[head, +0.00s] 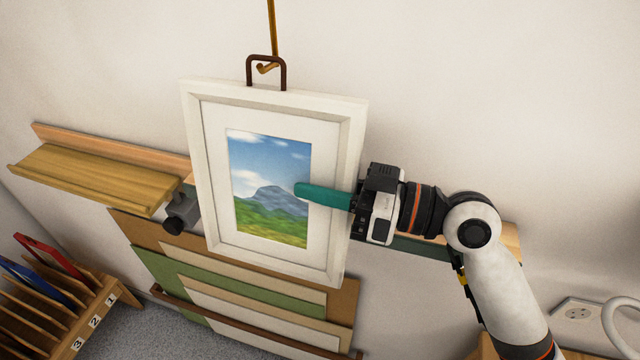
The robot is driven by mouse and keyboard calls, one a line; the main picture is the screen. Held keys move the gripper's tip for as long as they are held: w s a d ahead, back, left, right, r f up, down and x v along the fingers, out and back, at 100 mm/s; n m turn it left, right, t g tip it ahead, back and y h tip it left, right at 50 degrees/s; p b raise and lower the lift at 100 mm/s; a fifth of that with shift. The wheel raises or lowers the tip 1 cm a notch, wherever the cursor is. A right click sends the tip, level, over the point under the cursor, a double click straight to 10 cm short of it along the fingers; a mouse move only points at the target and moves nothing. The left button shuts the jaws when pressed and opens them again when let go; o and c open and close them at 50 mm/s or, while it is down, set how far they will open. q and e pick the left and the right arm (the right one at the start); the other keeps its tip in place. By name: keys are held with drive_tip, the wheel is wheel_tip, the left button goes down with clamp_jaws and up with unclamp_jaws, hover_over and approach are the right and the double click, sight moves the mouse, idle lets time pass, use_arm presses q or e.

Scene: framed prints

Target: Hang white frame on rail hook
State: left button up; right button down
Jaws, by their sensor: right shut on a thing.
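The white frame (192,145) stands upright in front of the wall, slightly tilted in the picture, around a mountain print (268,195). A brown loop hanger (284,72) sticks up from its top edge. The brass rail hook (266,68) on its thin rod (272,28) shows inside the loop's opening; I cannot tell whether the loop rests on it. My right gripper (325,195) is shut on the frame's right side, with one teal finger across the front over the print. The other finger is mostly hidden behind the frame. My left gripper is not in view.
A wooden ledge (95,178) runs along the wall behind the frame, with a grey clamp-like part (182,212) near it. Boards (170,268) lean below. A numbered slotted rack (75,325) stands lower left.

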drive_tip(key=shift+r, duration=0.1)
drive_tip(key=c, duration=1.2)
unclamp_jaws()
drive_tip(key=shift+o, duration=0.2)
